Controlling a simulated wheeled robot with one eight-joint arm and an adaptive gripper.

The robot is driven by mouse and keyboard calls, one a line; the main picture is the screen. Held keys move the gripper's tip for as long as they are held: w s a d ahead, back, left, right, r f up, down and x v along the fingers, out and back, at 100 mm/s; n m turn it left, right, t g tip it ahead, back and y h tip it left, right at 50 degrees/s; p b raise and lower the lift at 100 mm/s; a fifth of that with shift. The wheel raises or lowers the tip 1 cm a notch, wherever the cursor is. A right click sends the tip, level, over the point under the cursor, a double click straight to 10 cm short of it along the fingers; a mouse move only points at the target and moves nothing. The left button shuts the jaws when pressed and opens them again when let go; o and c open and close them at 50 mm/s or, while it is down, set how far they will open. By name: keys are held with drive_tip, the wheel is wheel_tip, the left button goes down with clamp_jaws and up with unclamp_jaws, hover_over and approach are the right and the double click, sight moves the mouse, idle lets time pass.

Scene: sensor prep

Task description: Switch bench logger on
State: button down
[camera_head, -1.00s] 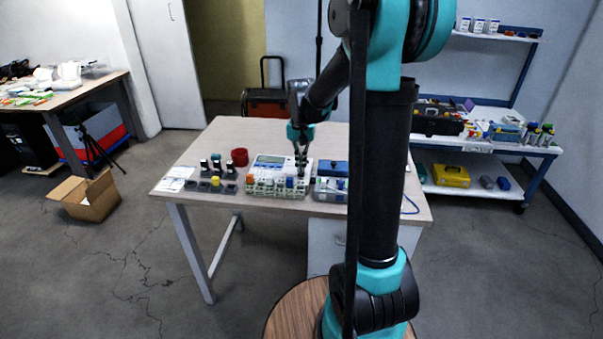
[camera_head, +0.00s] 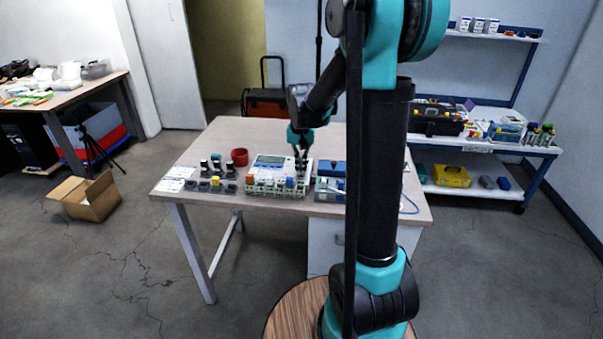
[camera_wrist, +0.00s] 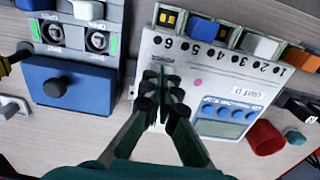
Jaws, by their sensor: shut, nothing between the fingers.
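The bench logger, a white box (camera_wrist: 192,108), stands on the table with a grey display (camera_wrist: 220,129), a row of blue buttons (camera_wrist: 222,109) and numbered terminals 1 to 6 along one edge. It also shows in the head view (camera_head: 267,172), behind the terminal row. My gripper (camera_wrist: 165,90) points down over the end of the logger by terminal 6, shut and empty. Its black fingertips cover part of a small labelled spot with a green sliver between them. Whether they touch the logger, and the switch's state, I cannot tell.
A blue box with a dark knob (camera_wrist: 68,87) stands beside the logger, close to my fingers. A grey unit with two round dials (camera_wrist: 72,38) is behind it. A red cup (camera_head: 240,156) and several small dark blocks (camera_head: 217,186) sit on the table (camera_head: 200,150).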

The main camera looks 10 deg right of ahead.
idle(0.3)
drive_tip(key=shift+r, duration=3.35)
drive_tip(key=shift+s, duration=0.1)
